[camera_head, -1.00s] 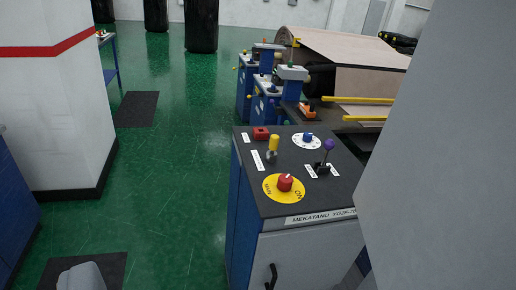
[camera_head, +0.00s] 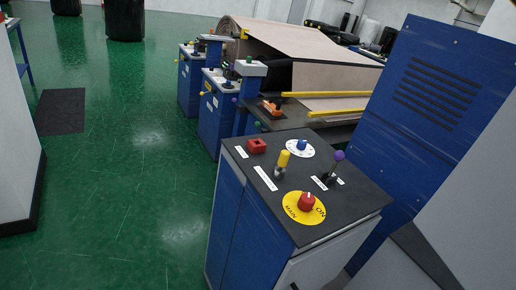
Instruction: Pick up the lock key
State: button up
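I cannot make out a thing that is clearly a lock key. The nearest control cabinet (camera_head: 228,235) has a dark top with several controls. On it are a small red block (camera_head: 257,146), a yellow-topped lever (camera_head: 283,160), a blue knob (camera_head: 302,145) on a white disc and a purple-knobbed lever (camera_head: 339,156). A red rotary switch (camera_head: 307,202) sits on a yellow disc marked MAIN and ON. My gripper is not in view.
A tall blue vented panel (camera_head: 437,110) and a grey surface (camera_head: 475,225) stand close on the right. Smaller blue control stands (camera_head: 209,125) and a large roll machine (camera_head: 300,45) are behind. Green floor (camera_head: 120,190) is open on the left.

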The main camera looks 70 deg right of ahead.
aim_at(284, 157)
jog(key=z, duration=0.45)
jog(key=i, duration=1)
jog(key=z, duration=0.75)
